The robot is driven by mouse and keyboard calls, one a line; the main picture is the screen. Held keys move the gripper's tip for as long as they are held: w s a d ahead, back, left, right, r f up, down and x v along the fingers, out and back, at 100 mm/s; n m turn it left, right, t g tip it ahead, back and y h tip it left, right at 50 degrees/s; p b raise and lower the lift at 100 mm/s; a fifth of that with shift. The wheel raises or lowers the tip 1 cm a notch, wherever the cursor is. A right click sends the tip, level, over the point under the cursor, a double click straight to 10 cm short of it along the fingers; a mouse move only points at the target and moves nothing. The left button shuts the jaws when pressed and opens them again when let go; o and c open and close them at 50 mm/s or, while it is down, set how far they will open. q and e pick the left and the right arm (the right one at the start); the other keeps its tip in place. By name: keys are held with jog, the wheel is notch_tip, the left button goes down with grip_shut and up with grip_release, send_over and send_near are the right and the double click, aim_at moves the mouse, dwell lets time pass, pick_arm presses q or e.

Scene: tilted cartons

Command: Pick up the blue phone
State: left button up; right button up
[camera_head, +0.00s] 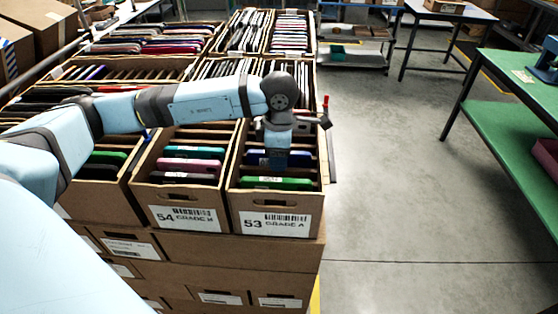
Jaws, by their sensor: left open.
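A dark blue phone (299,158) stands in the front carton marked 53 Grade A (275,221), in a slot behind a green phone (276,183). My left gripper (275,160) reaches in from the left and points down over this carton. It is open. The wrist and gripper cover the middle of the blue phone, and I cannot tell whether the fingers touch it. My right gripper is not in view.
The carton marked 54 (187,216) stands just left, with teal, pink and dark phones in slots. More packed cartons fill the rack behind. A green-topped table (525,80) stands at the right. The floor (400,210) between is clear.

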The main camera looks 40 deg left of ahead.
pick_arm(q)
grip_shut()
